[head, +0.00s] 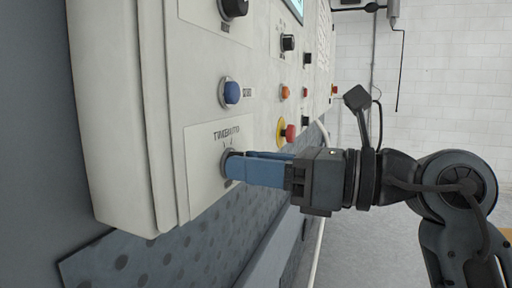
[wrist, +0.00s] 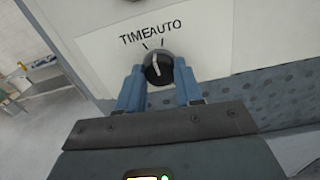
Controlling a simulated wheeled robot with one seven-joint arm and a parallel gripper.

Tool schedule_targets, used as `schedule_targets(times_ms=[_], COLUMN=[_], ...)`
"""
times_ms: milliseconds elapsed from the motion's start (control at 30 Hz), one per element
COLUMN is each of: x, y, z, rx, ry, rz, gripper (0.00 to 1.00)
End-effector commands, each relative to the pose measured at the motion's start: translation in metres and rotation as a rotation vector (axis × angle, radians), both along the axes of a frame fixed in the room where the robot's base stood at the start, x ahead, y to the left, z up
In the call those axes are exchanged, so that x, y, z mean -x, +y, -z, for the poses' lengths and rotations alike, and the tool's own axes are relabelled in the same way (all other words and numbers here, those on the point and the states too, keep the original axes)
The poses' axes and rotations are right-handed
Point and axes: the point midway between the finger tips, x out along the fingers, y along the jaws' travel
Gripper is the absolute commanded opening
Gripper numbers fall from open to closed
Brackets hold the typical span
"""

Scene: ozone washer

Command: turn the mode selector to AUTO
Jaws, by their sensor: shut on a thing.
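The mode selector is a round black knob (wrist: 158,68) on a white plate, with the words "TIME" and "AUTO" and two tick marks above it in the wrist view. A pale mark shows on the knob's face; I cannot tell surely which word it points to. In the head view, the selector (head: 226,160) is partly hidden behind my fingers. My gripper (head: 238,167) has blue fingers that reach the panel there. In the wrist view, my gripper (wrist: 159,84) has one finger on each side of the knob, shut on it.
In the head view, a blue button (head: 231,92) and a red mushroom button (head: 290,132) on a yellow ring are near the selector. Several smaller knobs and buttons lie farther along the panel. A dotted grey surface (head: 150,245) borders the panel.

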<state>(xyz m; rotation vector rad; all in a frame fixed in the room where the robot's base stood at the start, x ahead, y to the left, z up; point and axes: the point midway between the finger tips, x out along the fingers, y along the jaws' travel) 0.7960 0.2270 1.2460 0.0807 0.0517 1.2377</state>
Motion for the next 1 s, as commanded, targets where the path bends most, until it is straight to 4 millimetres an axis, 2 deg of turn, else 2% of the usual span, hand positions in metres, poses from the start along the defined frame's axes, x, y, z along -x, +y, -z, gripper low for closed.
schedule_targets(times_ms=[67,500,1000], x=[-0.0001,-0.0004,-0.0006], y=[-0.0006,-0.0005,-0.0005], z=[-0.0048,-0.0027,0.0007], rx=[-0.021,-0.120,-0.148], ry=[0.063,0.334,0.409], rz=[0.001,0.000,0.001], gripper=[0.05,0.05,0.05])
